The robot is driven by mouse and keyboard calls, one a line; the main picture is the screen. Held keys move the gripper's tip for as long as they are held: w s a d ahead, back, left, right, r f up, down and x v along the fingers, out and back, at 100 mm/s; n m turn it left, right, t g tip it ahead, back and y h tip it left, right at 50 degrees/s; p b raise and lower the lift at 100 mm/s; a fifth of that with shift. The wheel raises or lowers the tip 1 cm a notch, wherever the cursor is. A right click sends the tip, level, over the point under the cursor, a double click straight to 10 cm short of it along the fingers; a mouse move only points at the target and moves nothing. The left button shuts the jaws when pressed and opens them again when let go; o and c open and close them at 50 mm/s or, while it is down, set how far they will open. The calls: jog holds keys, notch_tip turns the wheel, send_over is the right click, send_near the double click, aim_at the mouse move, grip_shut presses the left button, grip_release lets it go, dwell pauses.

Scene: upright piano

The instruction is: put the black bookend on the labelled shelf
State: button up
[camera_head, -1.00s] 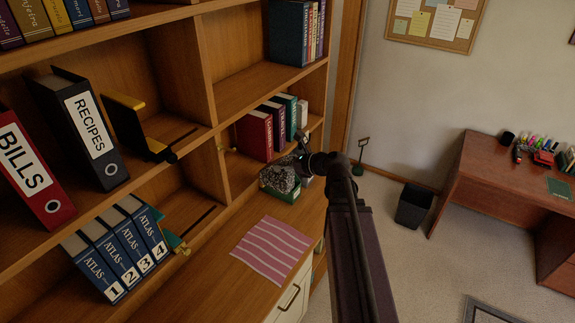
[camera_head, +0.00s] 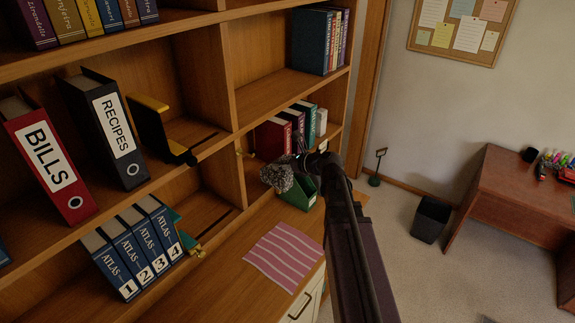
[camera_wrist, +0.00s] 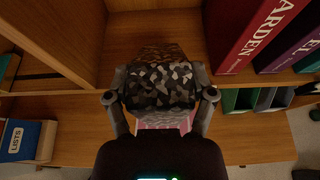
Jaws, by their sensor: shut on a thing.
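My gripper (camera_wrist: 160,105) is shut on a speckled black-and-grey block (camera_wrist: 160,86), which looks like a bookend. The block also shows in the head view (camera_head: 276,178). It is at the front of the compartment left of the red book (camera_wrist: 252,35); contact with the shelf board (camera_wrist: 130,40) cannot be told. Another bookend (camera_head: 152,125), black with a yellow edge, stands right of the RECIPES binder (camera_head: 117,130). No readable shelf label shows, so I cannot tell which shelf is labelled.
A wooden divider (camera_wrist: 75,35) bounds the compartment on the left. A green holder (camera_head: 303,195) stands on the ledge below the books. A pink striped mat (camera_head: 277,257) lies on the ledge. A blue LISTS box (camera_wrist: 22,140) shows at lower left. The shelf board left of the red book is clear.

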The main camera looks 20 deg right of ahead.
jog(key=w+a, duration=0.6)
jog(key=w, duration=0.2)
jog(key=shift+w, duration=0.2)
dwell(0.6)
jog(key=shift+a, duration=0.1)
jog(key=shift+f+b, duration=1.2)
dwell(1.0)
jog(key=o, duration=1.3)
jog(key=shift+c, duration=0.2)
jog(key=shift+r, duration=0.25)
jog(key=s+d+r+p, duration=0.2)
jog(key=s+d, duration=1)
jog(key=s, duration=0.4)
jog(key=shift+s, duration=0.15)
jog(key=shift+a+f, duration=0.15)
